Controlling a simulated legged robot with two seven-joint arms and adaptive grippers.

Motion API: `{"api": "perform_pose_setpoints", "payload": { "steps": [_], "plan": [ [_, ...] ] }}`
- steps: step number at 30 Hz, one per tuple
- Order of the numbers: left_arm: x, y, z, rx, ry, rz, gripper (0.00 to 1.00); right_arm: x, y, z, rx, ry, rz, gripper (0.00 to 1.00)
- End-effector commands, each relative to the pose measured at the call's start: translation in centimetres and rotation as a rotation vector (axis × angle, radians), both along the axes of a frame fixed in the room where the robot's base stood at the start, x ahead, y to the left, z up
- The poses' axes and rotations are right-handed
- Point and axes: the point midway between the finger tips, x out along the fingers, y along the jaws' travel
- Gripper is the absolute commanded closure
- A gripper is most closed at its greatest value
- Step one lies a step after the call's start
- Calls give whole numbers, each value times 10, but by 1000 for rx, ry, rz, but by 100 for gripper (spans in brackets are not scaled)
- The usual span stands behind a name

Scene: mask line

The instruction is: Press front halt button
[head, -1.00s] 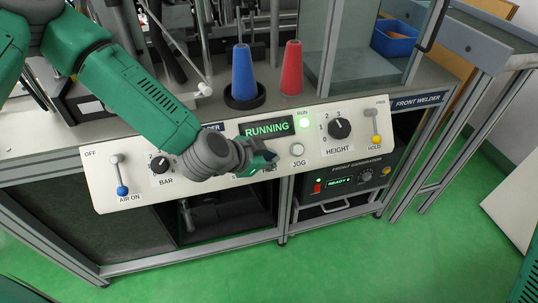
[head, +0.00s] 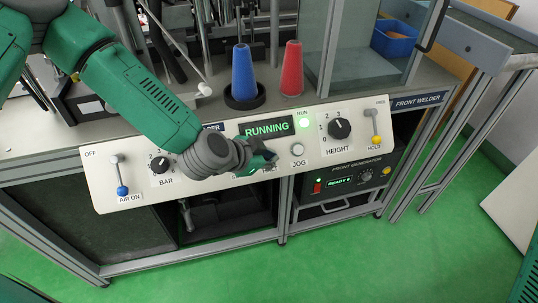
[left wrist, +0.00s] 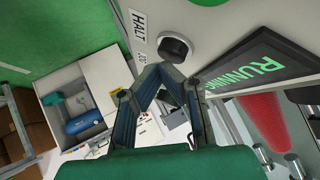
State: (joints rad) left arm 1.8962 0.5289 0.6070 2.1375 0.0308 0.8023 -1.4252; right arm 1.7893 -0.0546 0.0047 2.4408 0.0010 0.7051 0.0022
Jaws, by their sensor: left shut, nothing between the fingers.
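The front panel (head: 210,187) is a tilted white control strip with a display reading RUNNING (head: 267,127). My left gripper (head: 271,157) is shut and empty over the panel, just below the display and left of the JOG button (head: 297,150). In the left wrist view its fingertips (left wrist: 158,72) meet close to a dark round button (left wrist: 174,47). A HALT label (left wrist: 138,25) lies beside that button. I cannot tell whether the fingertips touch it. In the head view the gripper hides the button. My right gripper is not in view.
A blue cone (head: 243,72) and a red cone (head: 291,70) stand behind the panel. The HEIGHT knob (head: 340,128) and a yellow-tipped lever (head: 375,127) are to the right. The BAR knob (head: 160,165) is left. Green floor (head: 340,250) is clear in front.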

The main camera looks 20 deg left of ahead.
Motion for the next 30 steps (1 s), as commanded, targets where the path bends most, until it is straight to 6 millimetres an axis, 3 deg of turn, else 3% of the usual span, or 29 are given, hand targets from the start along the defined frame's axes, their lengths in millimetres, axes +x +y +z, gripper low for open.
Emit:
{"api": "perform_pose_setpoints", "payload": {
  "steps": [30],
  "plan": [
    [6, 4, -7, 0, 1, 1, 100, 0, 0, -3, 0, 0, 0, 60]
  ]
}}
